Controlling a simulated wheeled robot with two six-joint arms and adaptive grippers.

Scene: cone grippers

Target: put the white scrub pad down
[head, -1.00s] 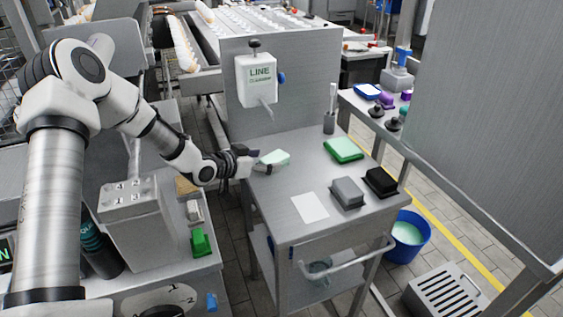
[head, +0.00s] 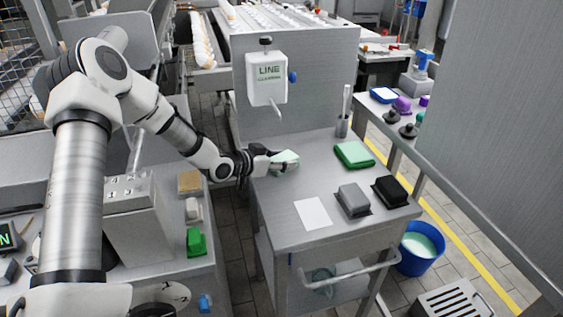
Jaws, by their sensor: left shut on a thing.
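The white scrub pad, pale with a slight mint tint (head: 288,156), is in my left gripper (head: 279,161) at the left back part of a steel cart top (head: 287,195). The gripper is shut on the pad's left side and partly hides it. The pad looks tilted and close to the cart top; I cannot tell whether it touches. A flat white square (head: 313,212) lies bare near the cart's front edge, right of and nearer than the pad. My right gripper is not in view.
A dispenser (head: 268,85) hangs on the back panel. A blue bucket (head: 418,250) stands right of the cart.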

